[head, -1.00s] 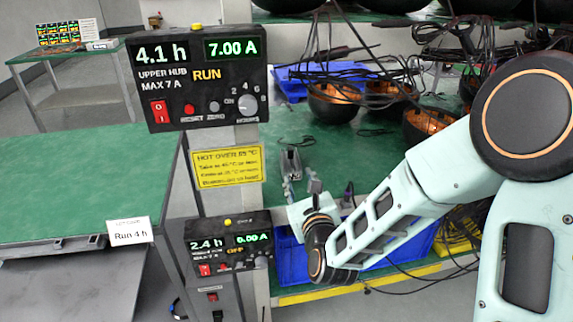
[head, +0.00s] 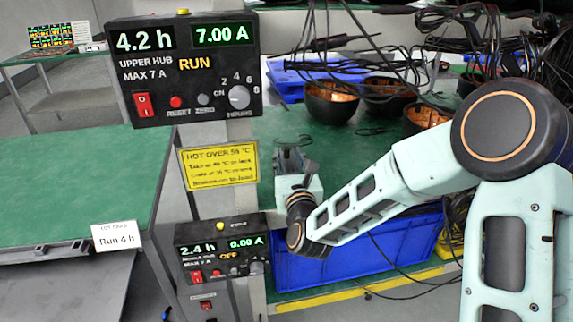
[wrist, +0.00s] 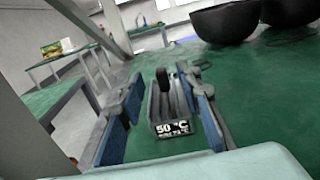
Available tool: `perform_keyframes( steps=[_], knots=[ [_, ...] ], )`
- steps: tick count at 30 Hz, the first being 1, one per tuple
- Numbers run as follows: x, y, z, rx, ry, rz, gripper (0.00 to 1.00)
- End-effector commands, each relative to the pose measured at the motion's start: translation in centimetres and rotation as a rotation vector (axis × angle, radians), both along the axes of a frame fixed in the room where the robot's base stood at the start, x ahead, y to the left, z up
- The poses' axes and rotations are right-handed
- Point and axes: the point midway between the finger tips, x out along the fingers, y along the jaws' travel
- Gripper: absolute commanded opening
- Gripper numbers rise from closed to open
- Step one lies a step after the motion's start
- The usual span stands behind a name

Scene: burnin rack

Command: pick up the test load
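The test load, a grey finned block with a dark knob, stands on the green shelf; it shows in the wrist view (wrist: 172,103) with a small display reading 50 °C. In the head view the load (head: 290,156) is small and partly hidden by my gripper (head: 293,170). In the wrist view my gripper (wrist: 163,90) is open, with one blue-padded finger on each side of the load. A gap shows between the left finger and the load. The right finger is close beside it; I cannot tell whether it touches.
The upper hub panel (head: 185,70) reads RUN, 7.00 A; the lower panel (head: 222,250) reads OFF, 0.00 A. A yellow hot sign (head: 219,166) hangs between them. A blue bin (head: 390,247) sits below the shelf edge. Dark bowls (head: 331,102) and cables lie behind.

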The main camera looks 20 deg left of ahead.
Motion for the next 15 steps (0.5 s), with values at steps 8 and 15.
perform_keyframes(
  steps=[8, 15],
  knots=[
    [2.6, 1.3, 0.0, 0.000, -0.001, 0.000, 0.32],
    [2.8, 1.3, 0.0, -0.001, 0.000, 0.000, 0.32]
  ],
)
